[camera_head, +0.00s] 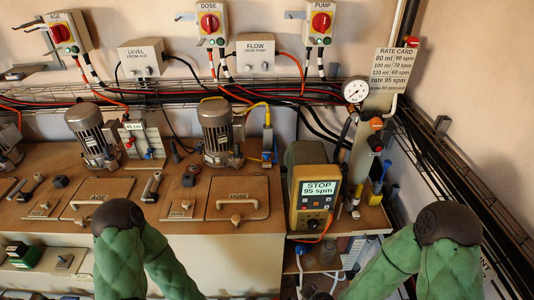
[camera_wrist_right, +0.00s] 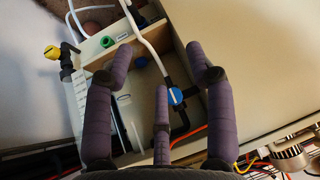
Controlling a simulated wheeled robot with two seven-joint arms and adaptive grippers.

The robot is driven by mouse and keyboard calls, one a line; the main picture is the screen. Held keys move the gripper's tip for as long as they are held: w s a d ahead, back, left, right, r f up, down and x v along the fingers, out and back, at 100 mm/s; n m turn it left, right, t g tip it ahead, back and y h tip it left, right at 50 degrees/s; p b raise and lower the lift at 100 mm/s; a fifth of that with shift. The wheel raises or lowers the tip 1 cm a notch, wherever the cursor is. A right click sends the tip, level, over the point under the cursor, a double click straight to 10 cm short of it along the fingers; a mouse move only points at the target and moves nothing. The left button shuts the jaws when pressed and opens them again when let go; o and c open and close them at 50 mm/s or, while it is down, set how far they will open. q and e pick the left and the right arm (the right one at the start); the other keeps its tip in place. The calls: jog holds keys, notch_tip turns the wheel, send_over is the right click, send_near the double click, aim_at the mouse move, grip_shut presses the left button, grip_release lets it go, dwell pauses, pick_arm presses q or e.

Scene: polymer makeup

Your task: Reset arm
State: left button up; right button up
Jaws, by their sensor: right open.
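My left arm (camera_head: 120,255) is in a green padded sleeve and shows at the bottom left of the head view, bent at a dark elbow joint. Its gripper is below the frame. My right arm (camera_head: 450,260), in the same green sleeve, is bent at the bottom right, its forearm running down and left. In the right wrist view, my right gripper (camera_wrist_right: 163,75) has three purple padded fingers spread apart, with nothing held between them. Beyond the fingers is a pale open compartment with a blue valve (camera_wrist_right: 175,96) on a pipe and a green-ringed port (camera_wrist_right: 107,42).
A yellow controller (camera_head: 315,195) reading "STOP 95 spm" stands on the bench between my arms. A yellow-knobbed valve (camera_wrist_right: 52,52) and white hoses are near the right gripper.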

jog(key=s+a+f+m+g+y, duration=0.1)
jog(key=s+a+f+m+g, duration=0.1)
jog(key=s+f+m+g, duration=0.3)
jog(key=shift+s+a+f+g, duration=0.35)
jog(key=shift+s+f+g, duration=0.15)
jog(key=shift+s+f, duration=1.55)
